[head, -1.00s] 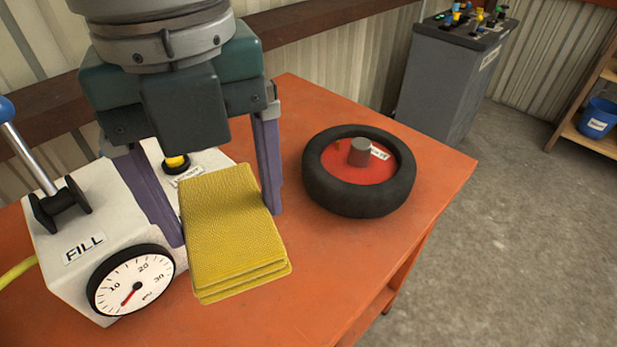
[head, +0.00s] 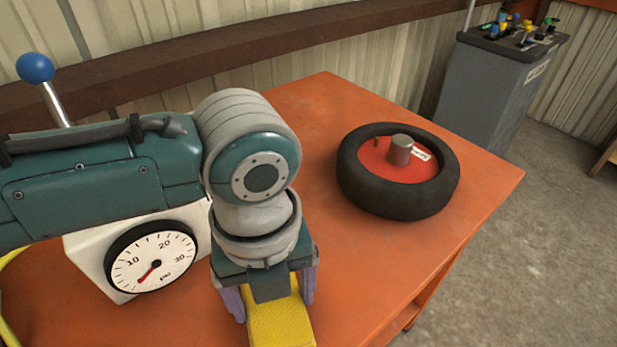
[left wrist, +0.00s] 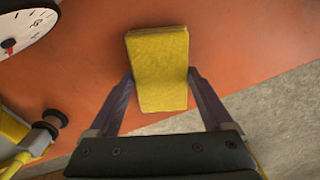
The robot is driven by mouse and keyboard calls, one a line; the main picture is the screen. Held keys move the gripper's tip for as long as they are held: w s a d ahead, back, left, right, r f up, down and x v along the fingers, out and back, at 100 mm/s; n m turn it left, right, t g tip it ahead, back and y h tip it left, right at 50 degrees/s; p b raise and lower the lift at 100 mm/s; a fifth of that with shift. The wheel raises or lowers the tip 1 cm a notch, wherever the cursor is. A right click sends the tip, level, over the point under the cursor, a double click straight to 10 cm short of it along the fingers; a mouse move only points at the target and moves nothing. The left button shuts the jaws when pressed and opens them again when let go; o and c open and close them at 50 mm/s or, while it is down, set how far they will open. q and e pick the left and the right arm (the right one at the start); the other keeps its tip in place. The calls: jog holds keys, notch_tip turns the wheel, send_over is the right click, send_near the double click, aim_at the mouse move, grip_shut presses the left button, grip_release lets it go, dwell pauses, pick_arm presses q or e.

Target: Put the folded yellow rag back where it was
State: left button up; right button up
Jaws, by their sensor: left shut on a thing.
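The folded yellow rag (head: 280,322) is a thick, layered pad. In the head view it shows at the bottom edge, partly hidden by my left gripper and cut off by the frame. My left gripper (head: 268,300) points down with its two purple fingers on either side of the rag, shut on it. In the left wrist view the rag (left wrist: 158,65) sits between the fingertips (left wrist: 161,76), with the orange bench top behind it. I cannot tell whether it touches the bench. My right gripper is not in view.
The orange bench (head: 385,265) is clear around the rag and to its right. A black tyre on a red hub (head: 398,170) lies at the right. A white box with a pressure gauge (head: 152,262) and a blue-knobbed lever (head: 36,68) stands left. A grey cabinet (head: 490,90) stands beyond.

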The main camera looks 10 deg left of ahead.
pick_arm(q)
jog(key=shift+f, duration=0.2)
jog(key=o, duration=1.1)
jog(key=shift+r, duration=0.15)
